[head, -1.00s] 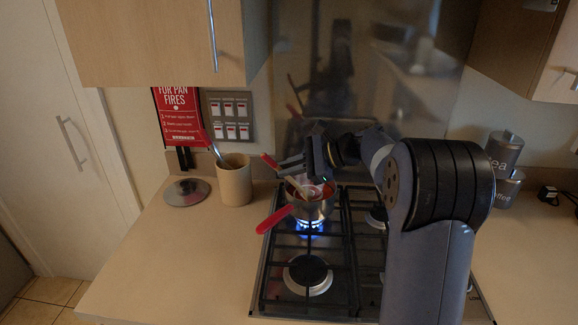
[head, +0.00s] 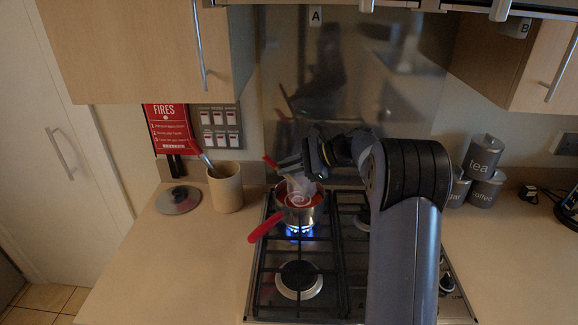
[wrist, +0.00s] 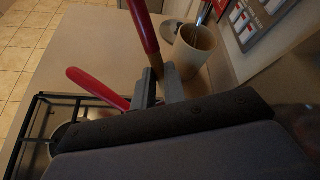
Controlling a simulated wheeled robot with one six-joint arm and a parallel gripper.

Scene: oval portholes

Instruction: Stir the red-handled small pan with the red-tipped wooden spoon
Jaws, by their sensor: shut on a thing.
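The small pan (head: 311,216) stands on the lit back left burner, its red handle (head: 267,224) pointing to the front left. Its contents are red with a pale swirl, and whitish steam or haze hangs over it. My gripper (head: 287,164) is above the pan, shut on the wooden spoon, whose red tip (head: 270,161) sticks up to the left. In the wrist view the fingers (wrist: 158,90) close around the spoon's wooden shaft (wrist: 148,35), and the pan's red handle (wrist: 92,84) shows behind. The spoon's lower end is hidden by the haze and contents.
A beige crock (head: 226,188) with a utensil in it and a pan lid (head: 178,200) stand left of the hob. The front left burner (head: 299,280) is empty and unlit. Canisters (head: 484,155) stand at the back right. The steel splashback (head: 350,90) is close behind the pan.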

